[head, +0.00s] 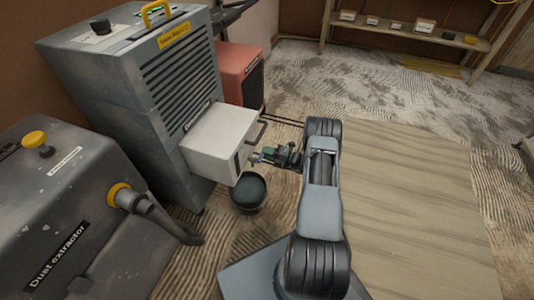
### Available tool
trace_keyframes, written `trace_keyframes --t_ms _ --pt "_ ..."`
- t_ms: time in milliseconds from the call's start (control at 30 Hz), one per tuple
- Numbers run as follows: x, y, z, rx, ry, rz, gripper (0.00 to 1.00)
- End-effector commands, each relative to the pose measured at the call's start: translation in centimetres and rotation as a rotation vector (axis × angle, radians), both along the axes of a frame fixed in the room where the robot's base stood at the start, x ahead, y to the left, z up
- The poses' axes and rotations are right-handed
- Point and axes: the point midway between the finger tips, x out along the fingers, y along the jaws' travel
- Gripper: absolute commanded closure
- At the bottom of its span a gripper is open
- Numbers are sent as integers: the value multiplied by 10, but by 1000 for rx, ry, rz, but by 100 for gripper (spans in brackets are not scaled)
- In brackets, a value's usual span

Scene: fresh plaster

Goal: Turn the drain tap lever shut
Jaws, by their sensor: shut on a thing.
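My gripper (269,154) reaches left from my arm to the front of a white tank (215,140), which stands out from a grey machine. It is shut on the drain tap lever (257,157), a small bluish piece at the tank's front face. The tap body is mostly hidden and too small to make out, so I cannot tell the lever's angle. A dark round bucket (249,191) stands on the floor just below the tap.
The tall grey louvred machine (150,75) stands behind the tank. A dust extractor (70,220) with a hose is at lower left. A red unit (240,70) stands behind. A shelf (410,32) is at the back. Plywood boarding (410,210) at right is clear.

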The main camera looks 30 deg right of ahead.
Motion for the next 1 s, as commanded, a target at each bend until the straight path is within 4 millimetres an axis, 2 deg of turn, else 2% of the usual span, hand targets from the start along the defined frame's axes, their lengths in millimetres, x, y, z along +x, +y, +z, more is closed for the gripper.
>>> trace_keyframes --t_ms 667,700,933,1000 --pt "-1 1 -4 37 35 3 100" --pt "-1 1 -4 37 35 3 74" --pt "0 0 -3 35 34 1 52" --pt "0 0 -3 35 32 1 52"
